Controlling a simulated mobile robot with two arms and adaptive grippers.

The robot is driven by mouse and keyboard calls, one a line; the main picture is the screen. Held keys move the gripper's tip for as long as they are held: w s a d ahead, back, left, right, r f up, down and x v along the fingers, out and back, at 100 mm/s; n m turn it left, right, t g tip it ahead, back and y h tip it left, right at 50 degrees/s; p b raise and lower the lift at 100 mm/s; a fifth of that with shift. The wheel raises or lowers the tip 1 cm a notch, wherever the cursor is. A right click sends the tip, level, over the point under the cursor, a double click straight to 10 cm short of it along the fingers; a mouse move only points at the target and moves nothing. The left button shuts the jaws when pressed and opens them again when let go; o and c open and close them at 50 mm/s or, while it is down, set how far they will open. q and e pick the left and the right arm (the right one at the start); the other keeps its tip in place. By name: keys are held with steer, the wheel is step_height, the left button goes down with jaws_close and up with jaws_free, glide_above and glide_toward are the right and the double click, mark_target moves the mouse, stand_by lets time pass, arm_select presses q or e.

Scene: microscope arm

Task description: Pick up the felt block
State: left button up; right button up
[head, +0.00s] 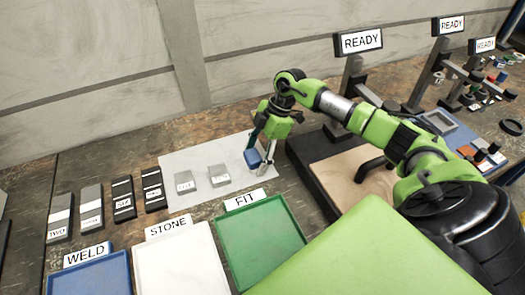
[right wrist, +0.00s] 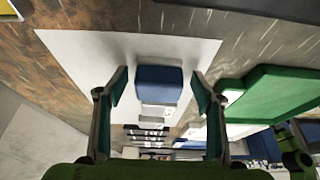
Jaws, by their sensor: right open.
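A blue block (head: 252,158) sits at the right part of the white sheet (head: 205,152). I cannot read a label that names it as felt. My right gripper (head: 261,158) is over it, pointing down, and partly hides it. In the right wrist view the blue block (right wrist: 160,84) lies between the two open fingers of my right gripper (right wrist: 160,92), with a gap on each side. Two small grey labelled blocks (head: 219,176) (head: 186,181) stand left of it on the sheet.
Several grey and black labelled blocks (head: 124,200) stand in a row to the left. Blue, white and green trays (head: 262,231), marked WELD, STONE and FIT, lie in front. A dark-edged stand (head: 314,190) is close on the right, with READY signs (head: 361,41) behind.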

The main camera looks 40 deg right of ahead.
mark_target(250, 157)
steer(key=shift+w+a+f, duration=0.1)
steer(key=shift+a+f, duration=0.05)
steer(key=shift+f, duration=0.15)
steer(key=shift+w+a, duration=0.1)
steer(key=shift+a, duration=0.05)
steer(key=shift+a+r, duration=0.15)
steer(key=shift+a, duration=0.15)
steer(key=shift+c, duration=0.7)
steer(key=c, duration=1)
steer(key=shift+c, duration=0.2)
steer(key=shift+r, duration=0.15)
steer(key=shift+r+p, duration=0.55)
steer(key=shift+p, duration=0.25)
steer(key=p+v, duration=0.3)
steer(key=shift+a, duration=0.3)
arm_select(q)
step_height(250, 157, up, 18)
steer(key=p, duration=1.3)
steer(key=shift+a+f, duration=0.15)
steer(key=shift+f, duration=0.1)
arm_select(e)
steer(key=s+d+r, duration=0.2)
steer(key=s+r, duration=0.2)
steer(key=s, duration=0.2)
steer(key=s+d+r, duration=0.2)
steer(key=s+r, duration=0.3)
steer(key=s, duration=0.1)
steer(key=shift+s+d, duration=0.35)
steer(key=shift+s, duration=0.05)
